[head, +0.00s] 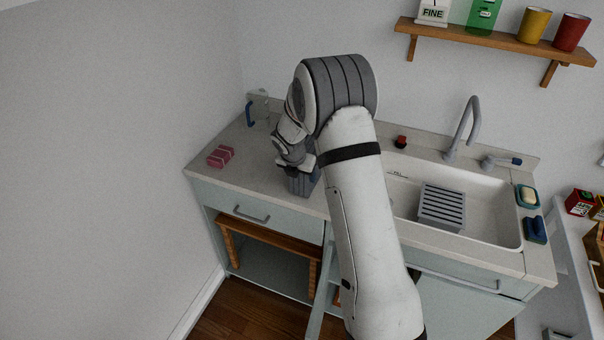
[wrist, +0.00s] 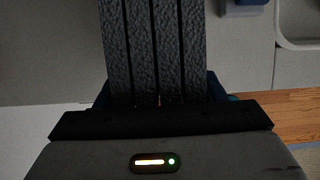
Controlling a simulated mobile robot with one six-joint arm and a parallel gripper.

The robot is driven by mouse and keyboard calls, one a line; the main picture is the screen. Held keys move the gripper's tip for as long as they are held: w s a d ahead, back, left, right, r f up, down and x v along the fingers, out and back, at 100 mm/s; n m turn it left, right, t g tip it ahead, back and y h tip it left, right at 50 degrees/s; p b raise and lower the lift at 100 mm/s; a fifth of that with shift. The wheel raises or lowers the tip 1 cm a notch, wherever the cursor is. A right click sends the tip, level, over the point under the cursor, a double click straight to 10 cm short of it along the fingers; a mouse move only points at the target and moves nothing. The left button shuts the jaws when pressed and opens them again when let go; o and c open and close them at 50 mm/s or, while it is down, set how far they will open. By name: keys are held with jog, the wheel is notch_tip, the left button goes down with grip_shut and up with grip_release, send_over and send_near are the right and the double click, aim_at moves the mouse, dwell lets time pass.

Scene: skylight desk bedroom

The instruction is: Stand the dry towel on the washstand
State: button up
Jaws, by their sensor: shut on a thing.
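My gripper (head: 304,167) is over the left part of the washstand (head: 262,172), partly hidden by my arm. It is shut on a dark grey folded towel (head: 300,186), which shows just below it near the counter's front edge. In the wrist view the towel (wrist: 155,50) is rough-textured, with several layers side by side between the fingers. It looks upright in the head view. I cannot tell whether its lower end touches the counter. Nothing shows whether it is dry.
A pink banded bundle (head: 221,156) lies on the counter at left. A clear holder with a blue handle (head: 250,113) stands at the back. The sink (head: 400,190) with a grey rack (head: 441,207) is at right. Counter between bundle and towel is clear.

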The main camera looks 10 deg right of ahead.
jog(key=shift+f, duration=0.35)
jog(key=o, duration=1.1)
jog(key=shift+s, duration=0.1)
jog(key=shift+r, duration=0.1)
